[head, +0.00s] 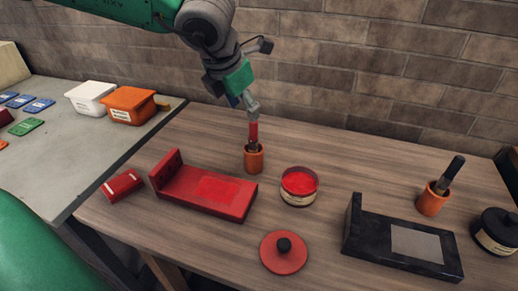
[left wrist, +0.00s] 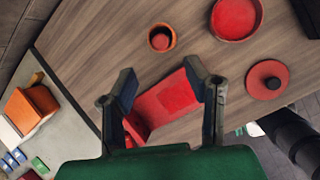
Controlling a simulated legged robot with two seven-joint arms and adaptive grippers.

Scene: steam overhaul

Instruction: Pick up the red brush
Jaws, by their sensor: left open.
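The red brush (head: 253,131) stands upright in a small orange cup (head: 253,158) on the wooden table in the head view. My left gripper (head: 251,106) is just above the top of its handle; whether they touch cannot be told. In the left wrist view the jaws of my left gripper (left wrist: 161,77) are spread apart with nothing held between them. The cup (left wrist: 161,31) shows there beyond the fingertips, and the brush in it is seen nearly end-on. My right gripper is not in view.
A red L-shaped stand (head: 213,191), small red box (head: 122,186), open red jar (head: 299,187) and red lid (head: 283,256) surround the cup's front. A black stand (head: 402,243), another cup (head: 432,202) with a dark brush and a black jar (head: 496,232) are right. A brick wall stands behind.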

